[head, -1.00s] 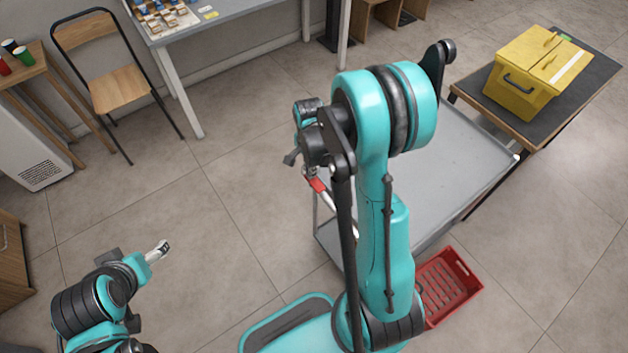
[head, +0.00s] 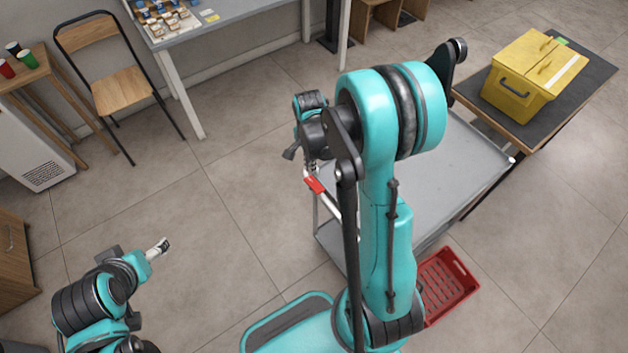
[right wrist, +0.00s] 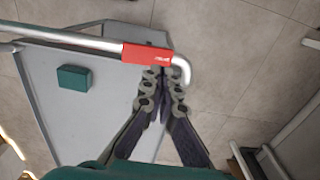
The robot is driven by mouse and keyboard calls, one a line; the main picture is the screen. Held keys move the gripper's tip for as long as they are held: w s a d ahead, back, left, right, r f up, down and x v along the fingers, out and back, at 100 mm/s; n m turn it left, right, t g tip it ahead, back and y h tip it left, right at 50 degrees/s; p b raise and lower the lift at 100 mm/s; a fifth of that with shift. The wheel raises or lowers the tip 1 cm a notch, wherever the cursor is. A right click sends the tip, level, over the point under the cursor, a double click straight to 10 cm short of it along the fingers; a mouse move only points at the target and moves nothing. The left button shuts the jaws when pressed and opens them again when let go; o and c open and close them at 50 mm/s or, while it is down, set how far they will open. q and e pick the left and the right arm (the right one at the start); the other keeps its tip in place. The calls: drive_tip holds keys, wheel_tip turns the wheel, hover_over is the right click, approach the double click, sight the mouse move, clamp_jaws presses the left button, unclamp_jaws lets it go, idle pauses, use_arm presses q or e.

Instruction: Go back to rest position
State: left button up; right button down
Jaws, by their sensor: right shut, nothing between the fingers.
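My right gripper (head: 291,153) is seen small in the head view, below its wrist and close to the bent end of the grey cart's handle. In the right wrist view its fingers (right wrist: 164,76) are shut with nothing between them. The fingertips are beside the handle's red sleeve (right wrist: 147,54); I cannot tell whether they touch it. The red sleeve also shows in the head view (head: 315,185). My left arm is folded at the lower left, its gripper (head: 158,249) small and pointing up-right; its finger opening is unclear.
A grey cart (head: 455,175) stands behind my right arm, with a green block (right wrist: 73,77) on it. A red crate (head: 447,287) is on the floor. A yellow box (head: 520,88) sits on a dark-topped table (head: 592,75). A chair (head: 122,90) stands at left; floor between is clear.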

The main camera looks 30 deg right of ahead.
drive_tip(key=shift+r+p, duration=0.45)
drive_tip(key=shift+r, duration=0.4)
drive_tip(key=s+a+r+n+t+b, duration=0.6)
drive_tip(key=s+a+r+n, duration=0.3)
drive_tip(key=n, duration=0.8)
drive_tip(key=shift+s+a+r+t+b, duration=0.3)
drive_tip(key=shift+s+a+t, duration=0.3)
drive_tip(key=shift+s+a, duration=0.35)
